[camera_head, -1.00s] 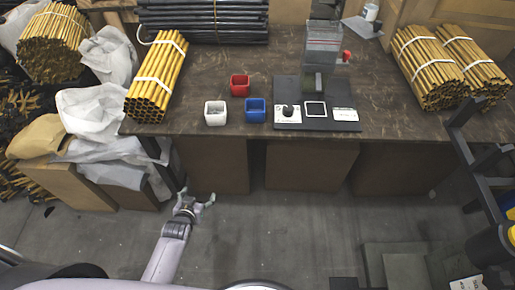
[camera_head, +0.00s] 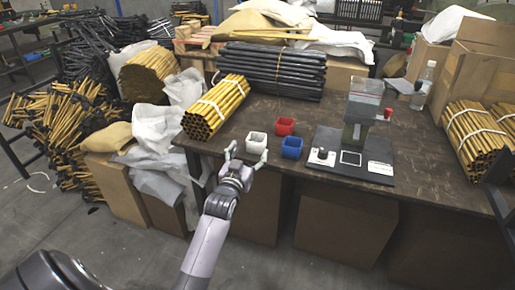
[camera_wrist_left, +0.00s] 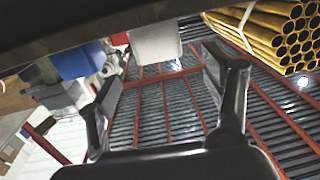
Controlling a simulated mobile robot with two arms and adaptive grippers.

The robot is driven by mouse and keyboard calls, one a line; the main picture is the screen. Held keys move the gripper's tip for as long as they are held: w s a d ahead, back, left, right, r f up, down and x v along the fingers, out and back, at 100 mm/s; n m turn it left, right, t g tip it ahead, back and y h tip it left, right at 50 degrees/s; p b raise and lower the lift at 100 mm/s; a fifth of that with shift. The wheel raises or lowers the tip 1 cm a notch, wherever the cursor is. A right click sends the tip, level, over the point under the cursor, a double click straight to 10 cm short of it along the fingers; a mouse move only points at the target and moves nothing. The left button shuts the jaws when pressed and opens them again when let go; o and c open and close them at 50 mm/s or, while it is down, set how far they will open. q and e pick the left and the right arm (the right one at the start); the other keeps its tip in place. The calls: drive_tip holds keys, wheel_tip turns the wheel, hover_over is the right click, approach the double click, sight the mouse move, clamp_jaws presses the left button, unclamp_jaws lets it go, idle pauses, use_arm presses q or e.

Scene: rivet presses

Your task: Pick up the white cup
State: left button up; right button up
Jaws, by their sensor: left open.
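The white cup (camera_head: 256,142) is a small square open-topped cup on the brown table near its front edge. In the left wrist view the white cup (camera_wrist_left: 156,42) shows at top centre, beyond the fingers. My left gripper (camera_head: 247,155) is open and empty at the table's front edge, its fingers spread in front of the cup. In the left wrist view my left gripper (camera_wrist_left: 168,75) shows both fingers apart, with nothing between them. Whether a finger touches the cup cannot be told. My right gripper is not in view.
A red cup (camera_head: 284,126) and a blue cup (camera_head: 292,147) stand to the white cup's right. A bundle of yellow tubes (camera_head: 216,107) lies to its left. A press (camera_head: 361,108) stands on a dark base farther right. Dark tubes (camera_head: 271,71) lie behind.

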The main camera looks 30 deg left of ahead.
sight(254, 144)
use_arm(q)
drive_tip(key=x, duration=0.3)
drive_tip(key=shift+w, duration=0.25)
drive_tip(key=x, duration=0.2)
drive_tip(key=b+x, duration=0.1)
drive_tip(key=x, duration=0.1)
drive_tip(key=shift+w+a+f+b, duration=0.1)
drive_tip(key=shift+w+f+b, duration=0.05)
drive_tip(key=shift+f+b, duration=0.15)
drive_tip(key=shift+w+a+r, duration=0.1)
drive_tip(key=shift+w+r, duration=0.05)
drive_tip(key=shift+w, duration=0.1)
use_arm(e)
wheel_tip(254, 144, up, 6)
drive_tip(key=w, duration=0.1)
use_arm(q)
drive_tip(key=shift+c, duration=0.3)
drive_tip(key=c, duration=1.1)
